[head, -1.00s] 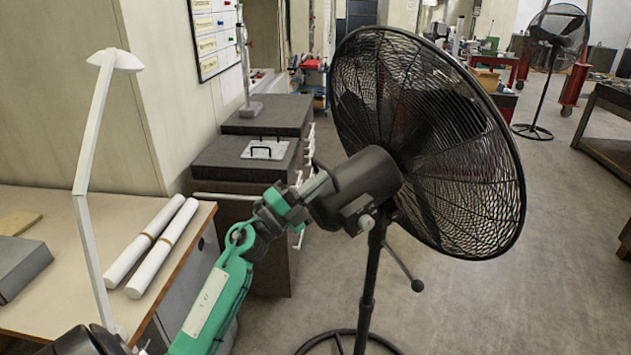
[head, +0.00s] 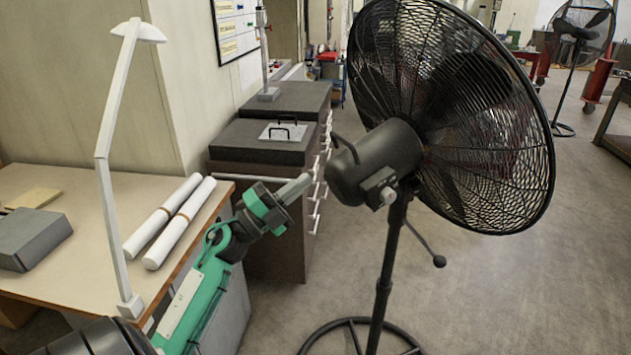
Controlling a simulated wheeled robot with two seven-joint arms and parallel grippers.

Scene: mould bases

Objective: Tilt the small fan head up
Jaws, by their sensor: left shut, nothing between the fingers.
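A black pedestal fan stands close in front of me, its caged fan head (head: 455,115) facing away to the right. Its dark motor housing (head: 385,160) points back toward me, with a curved handle (head: 343,150) at its rear and a light knob at the side. The cage side sits slightly higher than the housing's rear. My left gripper (head: 306,184), on a green arm, is shut and empty. Its tips are left of the housing's rear, with a small visible gap. My right gripper is not in view.
A wooden-topped table (head: 75,190) at left holds two white rolls (head: 180,220), a grey box (head: 32,240) and a white lamp (head: 110,170). Dark cabinets (head: 262,140) stand behind my gripper. Another pedestal fan (head: 578,35) stands far right. Floor right of the near fan is clear.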

